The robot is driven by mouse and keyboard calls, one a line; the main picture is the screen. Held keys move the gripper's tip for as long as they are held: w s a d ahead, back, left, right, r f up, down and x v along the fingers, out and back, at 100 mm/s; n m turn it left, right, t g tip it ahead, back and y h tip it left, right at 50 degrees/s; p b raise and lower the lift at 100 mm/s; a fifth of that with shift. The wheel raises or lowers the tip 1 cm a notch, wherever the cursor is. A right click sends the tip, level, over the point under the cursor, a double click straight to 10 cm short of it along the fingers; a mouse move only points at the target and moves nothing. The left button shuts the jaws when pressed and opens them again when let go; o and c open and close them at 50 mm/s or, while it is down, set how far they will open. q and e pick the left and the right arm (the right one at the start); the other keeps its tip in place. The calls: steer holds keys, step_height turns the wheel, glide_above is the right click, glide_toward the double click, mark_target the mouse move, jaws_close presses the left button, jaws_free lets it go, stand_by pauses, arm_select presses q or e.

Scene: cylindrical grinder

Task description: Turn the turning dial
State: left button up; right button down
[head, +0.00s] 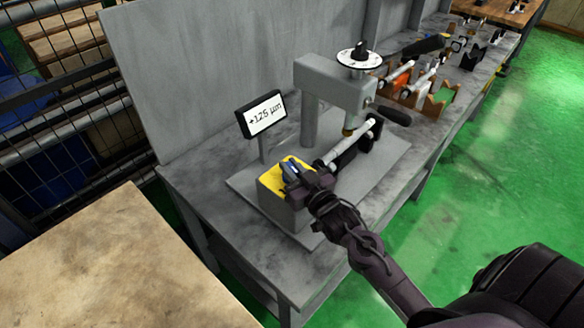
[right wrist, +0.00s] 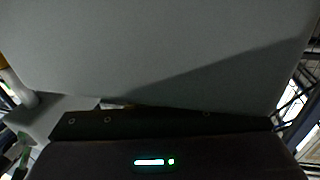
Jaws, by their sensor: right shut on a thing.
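My right gripper (head: 298,180) reaches in from the lower right to the grey block with a yellow top (head: 270,184) at the near end of the grinder (head: 325,95). It is shut on a part at the yellow top, which I take to be the turning dial; the fingers mostly hide it. A white disc with a black knob (head: 359,55) sits on the grinder's upper arm, apart from my gripper. A small display (head: 265,114) reads about +125 µm. The right wrist view shows mostly a plain grey surface (right wrist: 160,50) close up. My left gripper is not in view.
The grinder stands on a grey bench (head: 200,190) with a tall back panel (head: 200,70). Several fixtures and parts (head: 425,80) stand farther along the bench. A wooden tabletop (head: 110,265) is at the lower left. Green floor (head: 500,170) is clear at right.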

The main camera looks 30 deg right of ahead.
mark_target(297, 175)
steer(key=c, duration=1.4)
jaws_free()
steer(key=shift+w, duration=0.15)
steer(key=s, duration=0.2)
steer(key=s+b, duration=0.1)
steer(key=s, duration=0.4)
steer(key=shift+d+f+b, duration=0.1)
steer(key=shift+d+b, duration=0.15)
steer(key=shift+b, duration=0.05)
steer(key=shift+s, duration=0.45)
